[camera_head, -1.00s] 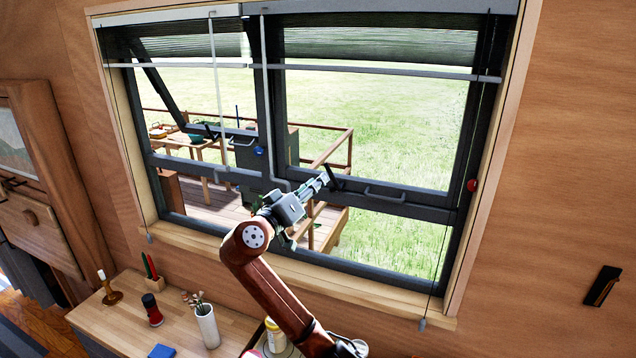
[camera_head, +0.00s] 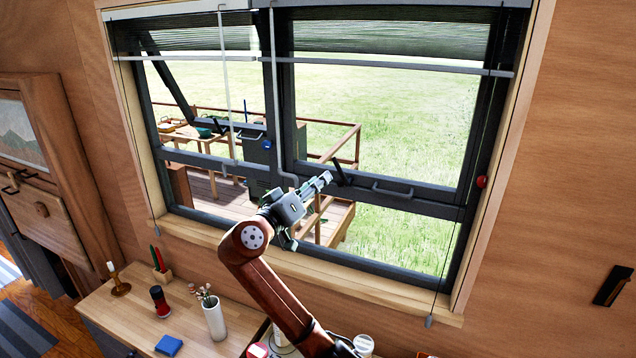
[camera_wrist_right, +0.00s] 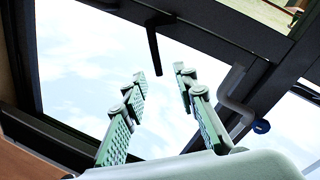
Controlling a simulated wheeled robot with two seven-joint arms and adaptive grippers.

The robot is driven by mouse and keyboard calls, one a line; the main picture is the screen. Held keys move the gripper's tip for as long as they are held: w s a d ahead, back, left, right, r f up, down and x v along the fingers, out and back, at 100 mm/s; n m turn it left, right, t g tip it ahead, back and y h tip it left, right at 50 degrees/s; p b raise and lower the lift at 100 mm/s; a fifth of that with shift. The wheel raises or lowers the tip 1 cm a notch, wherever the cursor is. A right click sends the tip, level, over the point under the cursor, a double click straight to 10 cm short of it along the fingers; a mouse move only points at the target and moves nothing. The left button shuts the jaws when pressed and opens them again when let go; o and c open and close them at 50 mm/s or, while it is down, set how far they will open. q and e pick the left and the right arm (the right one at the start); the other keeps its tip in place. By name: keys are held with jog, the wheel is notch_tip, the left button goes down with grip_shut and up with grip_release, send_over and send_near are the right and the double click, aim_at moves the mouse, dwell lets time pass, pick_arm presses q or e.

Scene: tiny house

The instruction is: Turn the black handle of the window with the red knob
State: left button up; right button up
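The window with the red knob (camera_head: 481,181) is the right-hand one, with a dark frame. Its black handle (camera_head: 341,170) sticks up at a slant from the lower rail; in the right wrist view the handle (camera_wrist_right: 153,45) hangs beyond the fingertips. My right gripper (camera_head: 324,181) is just left of the handle in the head view. In the wrist view the right gripper (camera_wrist_right: 160,76) has its two green fingers apart with nothing between them. The handle's end is close to the left fingertip; I see no clear contact. My left gripper is not in view.
A blue knob (camera_head: 266,143) marks the left window, which is tilted open. A grey bar handle (camera_head: 392,190) sits right of the black handle. Below, the wooden counter (camera_head: 135,310) holds a white vase (camera_head: 214,318), a red-and-black jar (camera_head: 160,302) and a candle holder (camera_head: 120,286).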

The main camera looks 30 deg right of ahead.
jog(key=v, duration=1.1)
jog(key=shift+a, duration=0.25)
jog(key=shift+s, duration=0.1)
